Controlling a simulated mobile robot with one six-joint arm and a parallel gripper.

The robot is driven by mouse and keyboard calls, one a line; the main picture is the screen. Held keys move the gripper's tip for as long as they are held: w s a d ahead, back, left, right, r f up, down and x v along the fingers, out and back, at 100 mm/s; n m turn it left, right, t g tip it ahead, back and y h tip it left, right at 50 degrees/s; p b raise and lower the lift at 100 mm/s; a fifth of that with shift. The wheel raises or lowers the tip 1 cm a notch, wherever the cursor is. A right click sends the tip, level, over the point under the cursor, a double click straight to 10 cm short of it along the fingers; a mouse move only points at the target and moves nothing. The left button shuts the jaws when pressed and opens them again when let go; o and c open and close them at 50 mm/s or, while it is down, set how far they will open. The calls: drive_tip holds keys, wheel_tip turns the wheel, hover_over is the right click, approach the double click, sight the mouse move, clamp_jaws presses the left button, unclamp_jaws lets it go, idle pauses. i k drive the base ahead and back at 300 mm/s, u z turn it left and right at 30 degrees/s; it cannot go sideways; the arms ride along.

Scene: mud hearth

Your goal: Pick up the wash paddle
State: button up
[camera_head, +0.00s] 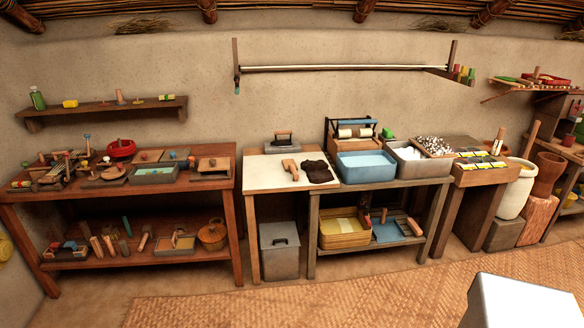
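A small light-wood piece (291,169) with a flat shape lies on the pale table top (262,173), left of a crumpled dark cloth (317,171). It may be the wash paddle, but it is too small to tell. A blue wash basin (366,166) with water stands to the right of the cloth. On the low shelf under it, a blue board or tray (387,231) has thin upright pieces near it, which I cannot make out. My gripper is not in view.
A flat iron (284,140) stands at the back of the pale table. A grey lidded bin (279,250) is under it. A cluttered wooden bench (110,187) is on the left. The woven mat (330,300) in front looks clear.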

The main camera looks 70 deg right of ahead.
sight(292, 169)
drive_tip(key=z, duration=0.55)
drive_tip(key=i, duration=0.8)
drive_tip(key=z, duration=0.55)
drive_tip(key=i, duration=0.65)
drive_tip(key=z, duration=0.25)
